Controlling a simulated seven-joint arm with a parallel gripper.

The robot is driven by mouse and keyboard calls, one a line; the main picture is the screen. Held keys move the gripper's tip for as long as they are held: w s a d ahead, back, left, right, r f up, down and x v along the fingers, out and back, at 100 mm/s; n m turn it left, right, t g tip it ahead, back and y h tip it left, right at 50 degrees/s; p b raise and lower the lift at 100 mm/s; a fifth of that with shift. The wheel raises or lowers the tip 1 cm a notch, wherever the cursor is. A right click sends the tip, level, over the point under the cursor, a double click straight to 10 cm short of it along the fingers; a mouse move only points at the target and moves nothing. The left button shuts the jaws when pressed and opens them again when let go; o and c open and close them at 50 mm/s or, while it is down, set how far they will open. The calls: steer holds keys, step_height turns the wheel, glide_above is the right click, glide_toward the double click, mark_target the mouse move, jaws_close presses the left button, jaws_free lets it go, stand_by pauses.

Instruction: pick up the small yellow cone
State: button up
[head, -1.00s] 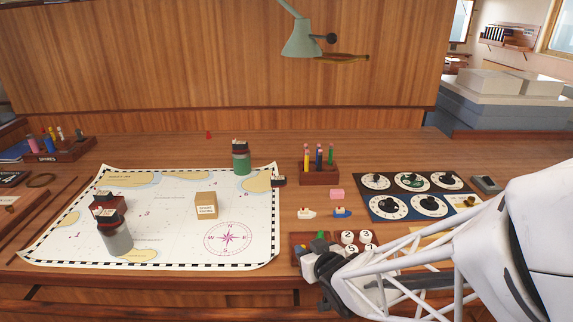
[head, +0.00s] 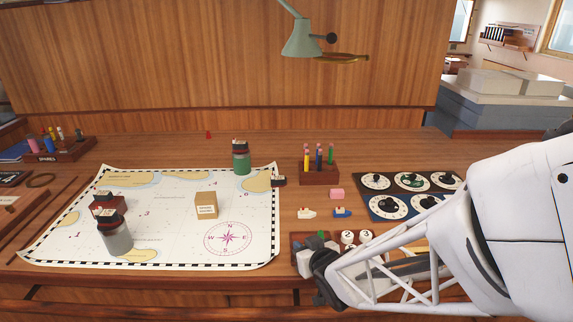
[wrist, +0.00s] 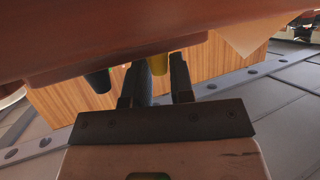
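The small yellow cone (wrist: 158,64) shows in the wrist view between the tips of my gripper's two dark fingers; it hangs downward in that picture. My gripper (wrist: 158,82) has a narrow gap between its fingers, one on each side of the cone, and looks open; contact is not clear. In the head view, my gripper (head: 312,262) is at the front left of the small red-brown tray (head: 297,240). It hides part of the tray, and I cannot make out the yellow cone there. A dark green cone (wrist: 98,80) is just left of the fingers in the wrist view.
Number blocks (head: 347,237) stand in the tray close to my gripper. A toy boat (head: 342,212), a pink block (head: 337,194) and a pen holder (head: 319,174) are behind it. The dial panel (head: 375,208) lies right, the chart (head: 180,240) left.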

jaws_close()
steer(key=shift+r, duration=0.1)
steer(key=shift+r, duration=0.5)
steer(key=shift+s+d+r, duration=0.1)
steer(key=shift+s+r, duration=0.05)
steer(key=shift+r, duration=0.45)
steer(key=shift+s+r, duration=0.15)
steer(key=shift+r, duration=0.45)
steer(key=s+d+r, duration=0.1)
steer(key=s+d, duration=0.2)
steer(key=s, duration=1.1)
steer(key=shift+s+r, duration=0.15)
steer(key=shift+s, duration=0.25)
steer(key=shift+s+d, duration=0.1)
steer(key=shift+d, duration=0.05)
